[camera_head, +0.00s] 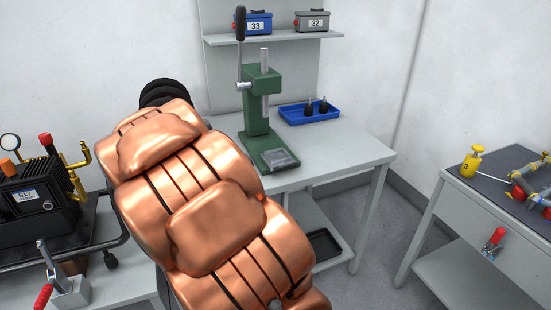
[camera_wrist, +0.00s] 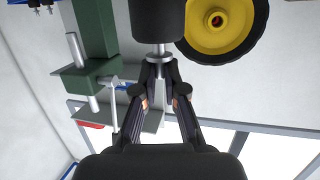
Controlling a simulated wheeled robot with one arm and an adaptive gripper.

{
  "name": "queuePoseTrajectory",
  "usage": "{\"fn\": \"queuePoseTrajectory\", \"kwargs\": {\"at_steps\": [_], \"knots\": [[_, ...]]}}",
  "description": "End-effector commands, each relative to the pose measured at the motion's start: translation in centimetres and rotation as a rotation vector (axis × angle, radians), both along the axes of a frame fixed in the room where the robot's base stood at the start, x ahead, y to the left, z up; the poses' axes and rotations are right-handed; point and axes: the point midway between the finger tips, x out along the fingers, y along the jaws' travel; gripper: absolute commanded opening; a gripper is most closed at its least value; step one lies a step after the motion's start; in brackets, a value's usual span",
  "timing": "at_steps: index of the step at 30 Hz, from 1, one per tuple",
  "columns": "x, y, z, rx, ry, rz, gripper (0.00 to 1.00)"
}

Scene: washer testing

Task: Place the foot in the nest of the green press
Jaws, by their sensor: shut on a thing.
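In the wrist view, my gripper (camera_wrist: 160,68) is shut on the thin metal stem of a foot (camera_wrist: 158,22). The foot has a thick black body extending beyond the fingertips, partly cut off by the top edge. The green press (camera_head: 257,105) stands on the grey table in the head view; its lever is upright. The nest plate (camera_head: 280,158) on its base looks empty. In the wrist view, the press (camera_wrist: 95,30) appears upside down, left of the held foot and apart from it. My arm hides the gripper and held foot in the head view.
A blue tray (camera_head: 322,117) holding two dark feet (camera_head: 309,108) stands right of the press. A shelf (camera_head: 285,38) above bears bins 33 and 32. A yellow-and-black round part (camera_wrist: 228,22) is close beside the held foot. The table's right front is clear.

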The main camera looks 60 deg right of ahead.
Motion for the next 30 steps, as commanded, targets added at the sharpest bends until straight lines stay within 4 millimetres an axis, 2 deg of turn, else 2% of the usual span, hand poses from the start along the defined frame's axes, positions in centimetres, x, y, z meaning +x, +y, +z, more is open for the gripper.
{"fn": "queuePoseTrajectory", "kwargs": {"at_steps": [1, 6, 11, 15, 21, 24, 27, 30], "knots": [[-1.4, -2.1, 0.0, 0.000, -0.001, -0.040, 0.00], [-5.9, -7.9, 0.1, 0.000, -0.002, -0.157, 0.00], [-10.8, -12.8, 0.2, -0.001, -0.003, -0.267, 0.00], [-15.5, -16.5, 0.3, -0.002, -0.003, -0.363, 0.00], [-21.7, -20.5, 0.4, -0.004, -0.005, -0.479, 0.00], [-23.8, -21.6, 0.4, -0.003, -0.006, -0.518, 0.00], [-25.2, -22.2, 0.4, -0.004, -0.005, -0.543, 0.00], [-25.6, -22.6, 0.4, -0.004, -0.005, -0.553, 0.00]]}}
